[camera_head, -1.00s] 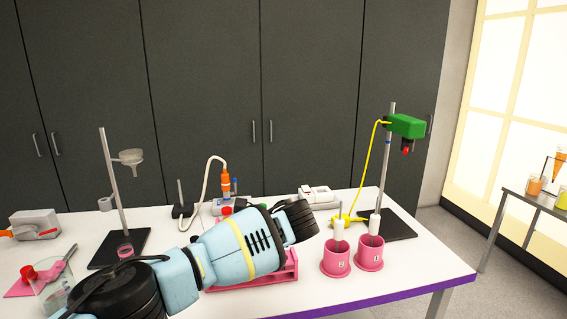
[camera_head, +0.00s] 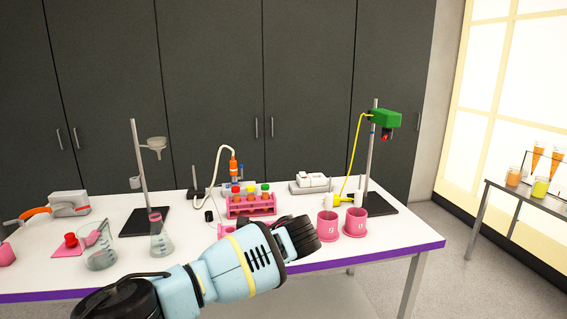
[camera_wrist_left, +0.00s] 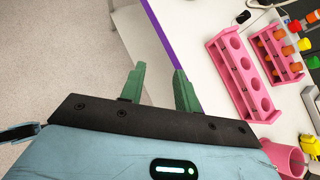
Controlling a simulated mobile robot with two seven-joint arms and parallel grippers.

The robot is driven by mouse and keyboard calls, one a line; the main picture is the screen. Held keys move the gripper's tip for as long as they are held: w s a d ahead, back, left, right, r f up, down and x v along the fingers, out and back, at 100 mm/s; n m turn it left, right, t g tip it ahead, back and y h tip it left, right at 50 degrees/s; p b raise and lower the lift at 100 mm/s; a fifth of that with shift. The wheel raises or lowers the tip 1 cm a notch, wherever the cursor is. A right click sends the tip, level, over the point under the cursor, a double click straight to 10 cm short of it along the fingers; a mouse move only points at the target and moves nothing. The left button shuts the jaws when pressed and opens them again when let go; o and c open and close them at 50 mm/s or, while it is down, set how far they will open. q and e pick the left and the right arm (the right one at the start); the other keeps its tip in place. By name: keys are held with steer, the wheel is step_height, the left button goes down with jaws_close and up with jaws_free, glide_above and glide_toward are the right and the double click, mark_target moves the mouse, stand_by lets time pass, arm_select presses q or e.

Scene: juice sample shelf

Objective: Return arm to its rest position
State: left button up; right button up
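My left arm (camera_head: 245,265) comes in from the lower left of the head view and reaches along the table's front edge. Its gripper fingers are not clearly seen there. In the left wrist view the two green fingers of my left gripper (camera_wrist_left: 159,88) are apart with nothing between them. They are by the table's purple front edge (camera_wrist_left: 158,35), with floor on one side and white tabletop on the other. My right gripper is in neither view.
A pink rack (camera_head: 250,211) with capped tubes stands behind my arm; an empty-looking pink rack (camera_wrist_left: 240,75) shows in the wrist view. Two pink cups (camera_head: 327,226) (camera_head: 355,223) stand right of it. Flasks (camera_head: 161,240) and a stand (camera_head: 142,170) are at left. Floor in front is free.

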arm_select(q)
steer(key=s+d+f+h, duration=0.2)
steer(key=d+f, duration=0.1)
steer(key=f, duration=0.4)
steer(key=s+d+f+h, duration=0.1)
steer(key=d+f+h, duration=0.15)
steer(key=f, duration=0.45)
steer(key=s+d+f+n+g+h, duration=0.1)
steer(key=s+d+f+n+h, duration=0.25)
steer(key=s+f, duration=0.45)
steer(key=s+d+f+n+h, duration=0.3)
steer(key=s+d+f+h, duration=0.1)
steer(key=s+f, duration=0.35)
steer(key=s+a+f+n+t, duration=0.1)
steer(key=s+a+n+t, duration=0.1)
steer(key=s+a+n, duration=0.5)
steer(key=s+a+f+n+t+y, duration=0.1)
steer(key=s+a+n, duration=0.6)
steer(key=s+a, duration=0.7)
steer(key=shift+s+a+f+t, duration=0.35)
steer(key=shift+a+f+t, duration=0.35)
steer(key=shift+a+t, duration=0.5)
